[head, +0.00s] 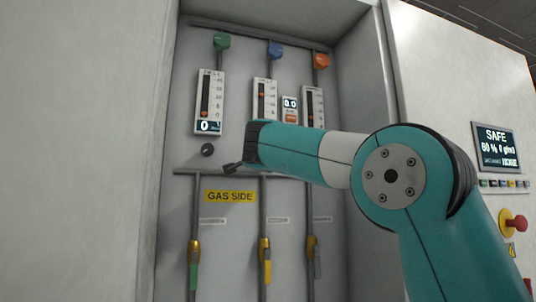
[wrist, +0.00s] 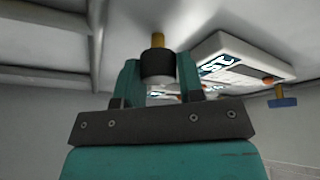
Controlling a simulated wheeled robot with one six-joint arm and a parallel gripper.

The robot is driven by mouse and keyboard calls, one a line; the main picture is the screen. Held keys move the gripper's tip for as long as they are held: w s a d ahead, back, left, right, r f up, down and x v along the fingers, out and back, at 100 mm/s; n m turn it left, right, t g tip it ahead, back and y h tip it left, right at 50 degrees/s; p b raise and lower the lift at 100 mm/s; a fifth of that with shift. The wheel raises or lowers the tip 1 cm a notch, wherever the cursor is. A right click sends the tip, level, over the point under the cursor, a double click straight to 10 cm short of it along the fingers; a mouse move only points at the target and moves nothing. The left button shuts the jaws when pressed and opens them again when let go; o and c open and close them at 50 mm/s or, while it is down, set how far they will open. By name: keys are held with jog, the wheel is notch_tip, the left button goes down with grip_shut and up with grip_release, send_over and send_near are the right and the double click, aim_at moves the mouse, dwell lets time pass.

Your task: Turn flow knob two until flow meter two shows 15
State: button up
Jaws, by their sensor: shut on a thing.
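My gripper (wrist: 159,76) is shut on a black knob (wrist: 157,60) with a brass stem, one finger on each side of it. In the head view my arm hides this knob, which I take to be flow knob two below the middle meter. Flow meter two (head: 265,92) is the middle of three white meters. Its upper scale shows, and my arm covers its lower display. In the wrist view a tilted white meter (wrist: 245,60) stands right of the knob, with a bright display that I cannot read surely.
The left meter (head: 209,100) reads 0, with a free dark knob (head: 207,150) under it. The right meter (head: 313,104) is partly behind my arm. Green, yellow and grey valve handles hang below. A status screen (head: 497,147) reads SAFE at the right.

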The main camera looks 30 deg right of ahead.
jog(key=shift+f, duration=0.2)
jog(key=o, duration=0.9)
jog(key=shift+r, duration=0.1)
jog(key=shift+b+v, duration=3.3)
jog(key=shift+v, duration=5.4)
